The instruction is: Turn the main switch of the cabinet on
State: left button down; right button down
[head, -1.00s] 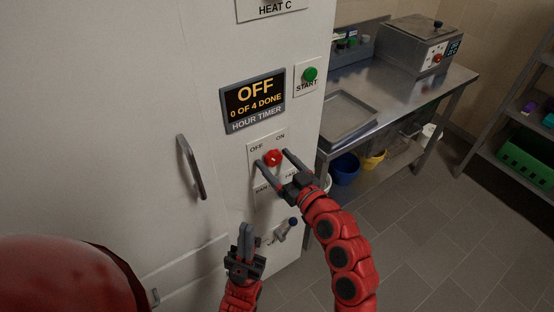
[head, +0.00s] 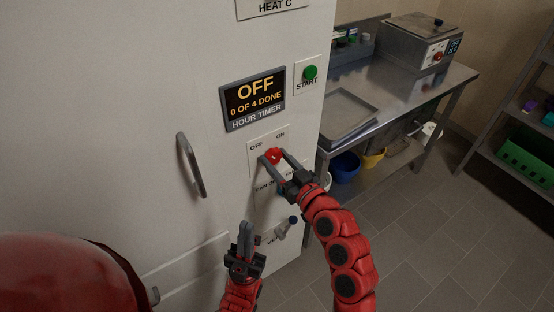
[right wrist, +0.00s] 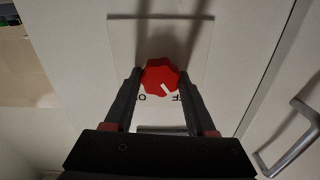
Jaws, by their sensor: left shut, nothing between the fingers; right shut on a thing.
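The main switch is a red knob (head: 274,154) on a white plate marked OFF and ON, on the front of the white cabinet (head: 232,40). In the right wrist view the knob (right wrist: 161,77) sits between the fingers, its white mark pointing to the lower right, towards the OFF lettering. My right gripper (head: 274,157) is shut on the knob, one finger on each side. My left gripper (head: 246,229) is shut and empty, lower down in front of the cabinet. The display (head: 254,98) reads OFF, 0 OF 4 DONE.
A green START button (head: 310,73) is above right of the knob. A door handle (head: 191,166) is on the left. A steel table (head: 385,92) stands right of the cabinet.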

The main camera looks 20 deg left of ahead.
jog(key=m, duration=0.5)
jog(key=shift+m, duration=0.4)
jog(key=m, duration=0.3)
jog(key=shift+d+m+p, duration=0.1)
jog(key=shift+m+p, duration=0.2)
jog(key=shift+p, duration=0.05)
jog(key=shift+m+p, duration=0.65)
jog(key=shift+m, duration=1.45)
jog(key=shift+c, duration=1.1)
grip_release()
